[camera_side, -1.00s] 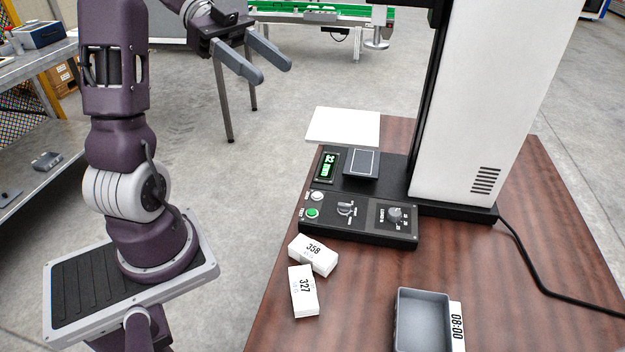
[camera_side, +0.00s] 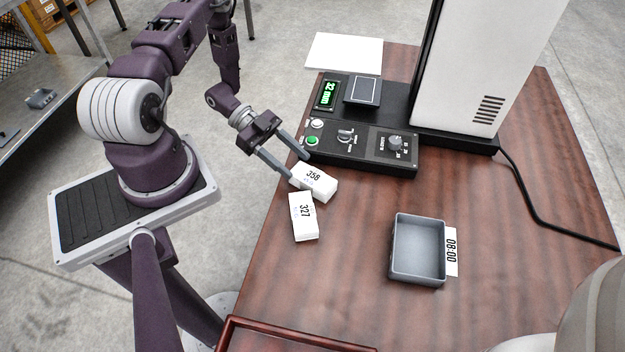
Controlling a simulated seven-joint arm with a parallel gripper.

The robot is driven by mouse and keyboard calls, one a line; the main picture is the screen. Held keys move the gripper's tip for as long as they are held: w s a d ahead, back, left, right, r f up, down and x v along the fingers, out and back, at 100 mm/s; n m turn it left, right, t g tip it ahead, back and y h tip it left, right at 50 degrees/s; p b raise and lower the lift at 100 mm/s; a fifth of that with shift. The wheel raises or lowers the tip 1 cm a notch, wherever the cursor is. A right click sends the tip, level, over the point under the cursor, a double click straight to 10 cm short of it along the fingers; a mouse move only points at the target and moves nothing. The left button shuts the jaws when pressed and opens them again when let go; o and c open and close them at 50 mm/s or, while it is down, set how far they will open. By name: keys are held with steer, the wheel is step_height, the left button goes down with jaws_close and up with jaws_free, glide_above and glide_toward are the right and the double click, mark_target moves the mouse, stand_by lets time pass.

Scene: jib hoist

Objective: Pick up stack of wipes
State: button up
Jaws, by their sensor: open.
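No stack of wipes can be made out for certain. A flat white stack or sheet (camera_side: 344,51) lies at the table's far left corner, behind the black control panel. Two small white boxes lie at the table's left side: one marked 358 (camera_side: 316,182) and one marked 327 (camera_side: 303,215) just in front of it. My gripper (camera_side: 298,167) is open, with its fingers reaching over the table's left edge. The fingertips are close to the 358 box and the panel's front left corner. I cannot tell whether they touch the box.
A black control panel (camera_side: 362,138) with knobs and a green button adjoins a tall white machine column (camera_side: 470,70). A grey tray (camera_side: 419,250), empty, stands by a label reading 08:00 (camera_side: 451,252). A reddish wooden rim (camera_side: 290,338) shows at the bottom. The table's middle is clear.

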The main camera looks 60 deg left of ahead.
mark_target(306, 173)
steer(key=x, duration=0.4)
steer(key=shift+s, duration=0.1)
steer(key=c, duration=1.1)
steer(key=shift+r, duration=0.15)
